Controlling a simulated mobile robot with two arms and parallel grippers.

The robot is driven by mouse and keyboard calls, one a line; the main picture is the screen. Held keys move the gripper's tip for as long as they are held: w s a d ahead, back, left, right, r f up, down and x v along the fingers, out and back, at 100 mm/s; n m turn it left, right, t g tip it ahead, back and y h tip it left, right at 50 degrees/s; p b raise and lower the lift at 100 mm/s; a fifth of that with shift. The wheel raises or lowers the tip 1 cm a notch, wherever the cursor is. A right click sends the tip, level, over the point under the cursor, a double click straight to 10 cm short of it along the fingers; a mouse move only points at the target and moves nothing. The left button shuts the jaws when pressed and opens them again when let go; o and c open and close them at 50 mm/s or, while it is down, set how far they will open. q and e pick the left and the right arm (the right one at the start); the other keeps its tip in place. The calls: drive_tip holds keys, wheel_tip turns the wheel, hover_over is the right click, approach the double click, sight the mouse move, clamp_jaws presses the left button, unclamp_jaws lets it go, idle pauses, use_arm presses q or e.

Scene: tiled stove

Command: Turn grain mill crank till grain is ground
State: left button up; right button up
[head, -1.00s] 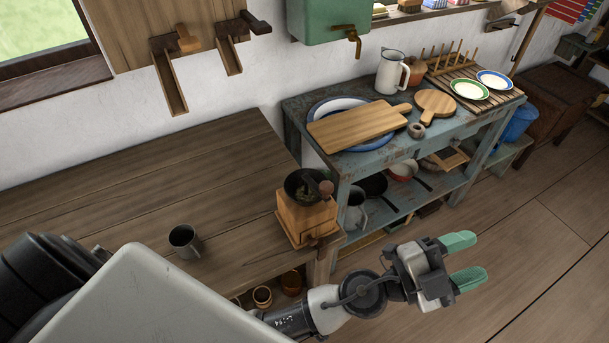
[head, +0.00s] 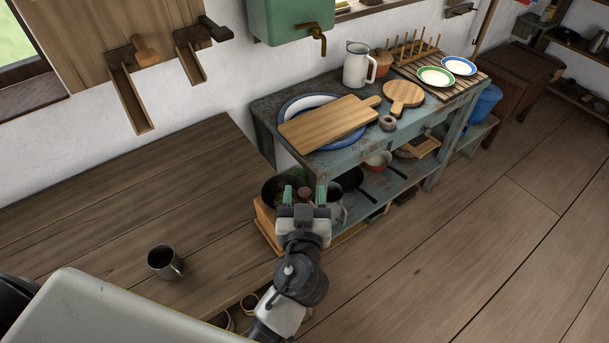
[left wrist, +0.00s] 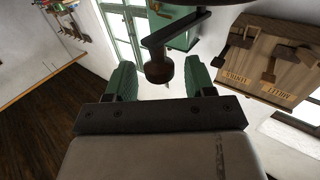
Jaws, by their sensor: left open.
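The grain mill (head: 264,224) is a wooden box with a dark bowl-shaped hopper, near the right end of the wooden table. My left gripper covers much of its front and right side. Something dark greenish lies in the hopper. The brown crank knob shows in the left wrist view (left wrist: 158,69), hanging from the dark crank arm (left wrist: 174,31). My left gripper (head: 304,197) is open at the mill, its green fingers pointing toward the knob. In the left wrist view the knob appears between the two fingers, with gaps on both sides. My right gripper is not in view.
A grey metal mug (head: 164,261) stands on the wooden table (head: 110,215) left of the mill. A blue-grey shelf table (head: 265,107) behind the mill holds boards, plates and a white jug (head: 357,66). Small pots sit below the table edge. The floor at right is clear.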

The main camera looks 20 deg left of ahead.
use_arm(q)
drive_tip(key=shift+p+x, duration=0.4)
drive_tip(key=shift+x, duration=1.15)
drive_tip(key=shift+c, duration=0.3)
clamp_jaws()
